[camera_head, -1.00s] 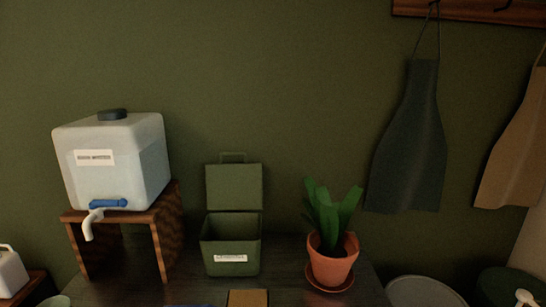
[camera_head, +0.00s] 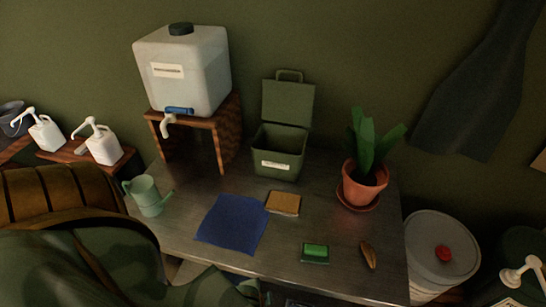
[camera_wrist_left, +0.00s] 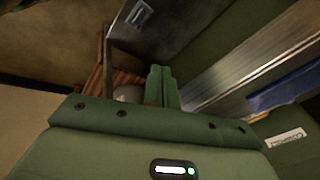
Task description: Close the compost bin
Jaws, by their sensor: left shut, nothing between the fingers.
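The compost bin (camera_head: 279,160) is a dark green box with a white label on its front, standing at the back of the table in the head view. Its lid (camera_head: 287,102) is open and stands upright behind the bin, with a loop handle on its top edge. My left gripper (camera_wrist_left: 161,72) shows in the left wrist view, with its green fingers together and nothing between them. My right gripper is not in view.
A water container (camera_head: 185,72) stands on a wooden stand (camera_head: 229,133) left of the bin. A potted plant (camera_head: 364,185) stands to its right. A sponge (camera_head: 283,203), blue cloth (camera_head: 233,223), watering can (camera_head: 147,196), green-topped brush (camera_head: 315,252) and brown object (camera_head: 368,254) lie on the table (camera_head: 340,225).

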